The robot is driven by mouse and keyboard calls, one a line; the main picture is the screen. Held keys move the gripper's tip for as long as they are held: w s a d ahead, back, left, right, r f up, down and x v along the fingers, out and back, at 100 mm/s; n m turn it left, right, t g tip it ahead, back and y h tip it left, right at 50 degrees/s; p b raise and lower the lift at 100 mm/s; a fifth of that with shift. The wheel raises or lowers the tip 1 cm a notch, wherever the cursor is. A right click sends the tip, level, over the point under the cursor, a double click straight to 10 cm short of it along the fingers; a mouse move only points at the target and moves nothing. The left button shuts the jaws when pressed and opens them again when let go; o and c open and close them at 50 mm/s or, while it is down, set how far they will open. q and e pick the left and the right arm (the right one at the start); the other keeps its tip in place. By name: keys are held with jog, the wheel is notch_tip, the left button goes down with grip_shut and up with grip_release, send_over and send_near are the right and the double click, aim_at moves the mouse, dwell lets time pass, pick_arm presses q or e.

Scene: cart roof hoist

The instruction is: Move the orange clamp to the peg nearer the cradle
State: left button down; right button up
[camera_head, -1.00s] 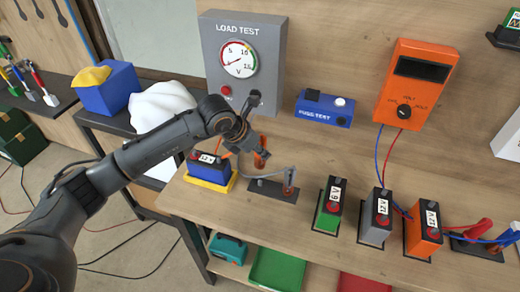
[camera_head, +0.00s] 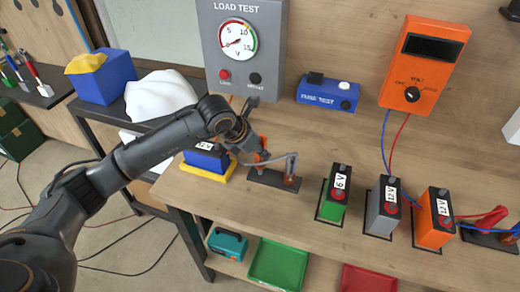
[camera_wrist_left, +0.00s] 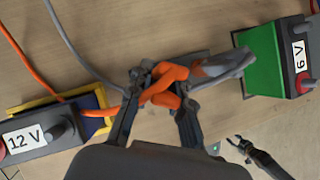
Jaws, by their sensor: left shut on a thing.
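My left gripper (camera_head: 258,152) is shut on the orange clamp (camera_wrist_left: 165,85), whose orange grips show between the fingers in the left wrist view. The clamp also shows in the head view (camera_head: 263,155), over the left part of a dark peg base (camera_head: 268,180). I cannot tell whether it touches a peg. A grey clamp (camera_wrist_left: 220,68) with a grey lead is at the base's right end. The yellow cradle (camera_head: 205,173), with a blue 12 V battery in it, stands just left of the base. My right gripper (camera_wrist_left: 240,147) shows small and open in the left wrist view.
Green 6 V (camera_head: 332,205), grey 12 V (camera_head: 378,215) and orange 12 V (camera_head: 433,225) batteries stand to the right. The grey load tester (camera_head: 238,75) and blue fuse tester (camera_head: 328,95) are behind. Orange and grey leads run near the gripper. Bench front is clear.

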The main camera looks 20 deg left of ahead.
aim_at(256, 156)
dwell(0.4)
pick_arm(q)
jog(key=shift+b, duration=0.55)
dwell(0.8)
jog(key=shift+b, duration=0.3)
jog(key=shift+f+b, duration=1.6)
jog(key=shift+b, duration=0.1)
jog(key=c, duration=1.1)
grip_release()
jog(key=shift+c, duration=0.2)
